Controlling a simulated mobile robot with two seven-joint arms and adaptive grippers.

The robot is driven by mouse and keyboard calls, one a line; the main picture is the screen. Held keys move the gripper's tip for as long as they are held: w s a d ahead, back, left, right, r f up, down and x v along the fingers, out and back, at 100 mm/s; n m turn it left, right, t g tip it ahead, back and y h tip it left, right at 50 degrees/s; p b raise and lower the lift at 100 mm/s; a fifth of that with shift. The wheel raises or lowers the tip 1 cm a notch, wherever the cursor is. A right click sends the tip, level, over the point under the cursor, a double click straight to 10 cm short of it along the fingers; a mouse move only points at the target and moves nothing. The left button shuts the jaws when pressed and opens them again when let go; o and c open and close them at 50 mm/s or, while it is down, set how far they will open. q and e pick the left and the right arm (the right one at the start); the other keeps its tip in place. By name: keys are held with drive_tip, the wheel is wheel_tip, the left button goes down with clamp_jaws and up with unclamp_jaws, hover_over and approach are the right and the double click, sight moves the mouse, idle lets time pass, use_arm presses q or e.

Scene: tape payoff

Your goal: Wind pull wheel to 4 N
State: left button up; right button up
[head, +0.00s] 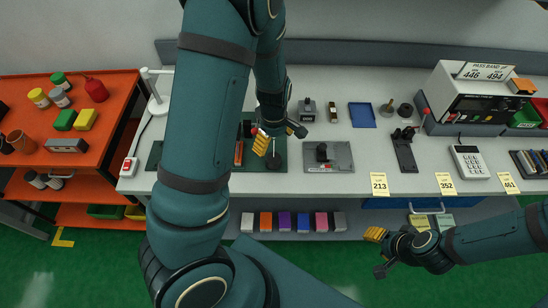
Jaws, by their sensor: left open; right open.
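I cannot tell for certain which part is the pull wheel. My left gripper (262,143) has yellow fingertips and is open over a dark green mat (283,149). Close to its fingertips are a small red knob (254,130), a dark round base (274,163) and a red-and-dark piece (239,153), partly hidden by my arm. To the right, a grey plate (342,157) carries a small dark fixture (322,152). Further right stands a dark device with a lever (405,150). My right gripper (374,234) is open and empty in front of the bench's front edge.
A boxy instrument (462,98) bears a card reading "PASS BAND 446 494" (484,71). A keypad unit (470,162), blue tray (362,115) and yellow number cards (379,185) are on the bench. Colored boxes (283,221) sit below. An orange cart (98,140) stands left.

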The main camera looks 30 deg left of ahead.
sight(274, 158)
use_arm(q)
wheel_tip(274, 158, down, 10)
drive_tip(key=shift+r+b, duration=0.1)
drive_tip(key=shift+b, duration=0.4)
drive_tip(key=c, duration=1.3)
